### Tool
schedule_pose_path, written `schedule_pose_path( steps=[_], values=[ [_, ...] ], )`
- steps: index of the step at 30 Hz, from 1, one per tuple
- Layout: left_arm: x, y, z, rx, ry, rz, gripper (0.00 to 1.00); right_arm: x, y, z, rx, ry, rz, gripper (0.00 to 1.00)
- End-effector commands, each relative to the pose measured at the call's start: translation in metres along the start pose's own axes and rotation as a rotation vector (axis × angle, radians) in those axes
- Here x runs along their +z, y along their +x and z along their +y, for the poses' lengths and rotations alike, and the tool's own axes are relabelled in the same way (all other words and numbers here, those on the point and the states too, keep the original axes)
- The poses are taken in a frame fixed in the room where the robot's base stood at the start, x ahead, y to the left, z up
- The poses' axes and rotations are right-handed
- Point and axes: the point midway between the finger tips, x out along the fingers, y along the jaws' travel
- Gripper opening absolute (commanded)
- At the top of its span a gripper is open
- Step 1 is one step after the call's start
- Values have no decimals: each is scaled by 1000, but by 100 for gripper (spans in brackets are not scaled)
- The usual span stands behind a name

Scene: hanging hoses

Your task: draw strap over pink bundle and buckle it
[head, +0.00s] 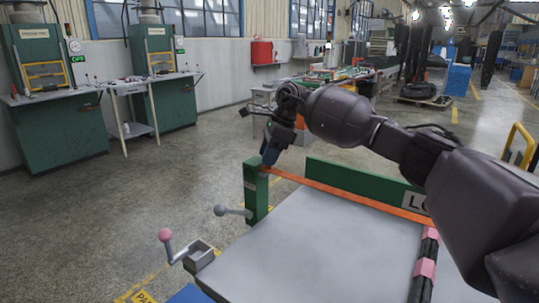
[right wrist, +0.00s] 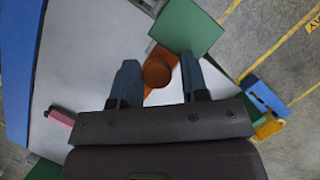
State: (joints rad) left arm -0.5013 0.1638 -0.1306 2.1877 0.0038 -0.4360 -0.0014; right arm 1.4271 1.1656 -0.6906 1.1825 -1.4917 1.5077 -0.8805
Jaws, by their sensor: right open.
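The orange strap (head: 345,196) runs from the green post (head: 257,197) along the table's back edge to the right, where my arm partly hides it. The bundle of black hoses with pink bands (head: 426,268) lies on the right of the table. I cannot tell how strap and bundle cross. My right gripper (head: 270,152) points down at the top of the post. In the right wrist view its fingers (right wrist: 160,82) are apart, with the strap's round orange end (right wrist: 158,72) between them. No grip on it shows. My left gripper is out of view. I cannot identify a buckle for certain.
The grey tabletop (head: 310,245) is mostly bare. A lever with a grey knob (head: 220,210) sticks out from the post. A green board (head: 340,181) lines the back.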

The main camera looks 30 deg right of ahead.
Motion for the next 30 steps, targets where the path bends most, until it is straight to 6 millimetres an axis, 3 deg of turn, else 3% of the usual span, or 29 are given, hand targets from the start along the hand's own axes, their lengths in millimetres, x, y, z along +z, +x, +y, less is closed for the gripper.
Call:
schedule_pose_path(
  steps=[8, 21, 30],
  values=[
    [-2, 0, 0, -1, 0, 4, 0, 0, -7, 0, 1, 0, 2, 41],
    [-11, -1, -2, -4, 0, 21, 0, 2, -81, 0, -2, -1, 0, 41],
    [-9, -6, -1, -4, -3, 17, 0, 1, -106, 0, 1, -1, 1, 41]
  ],
)
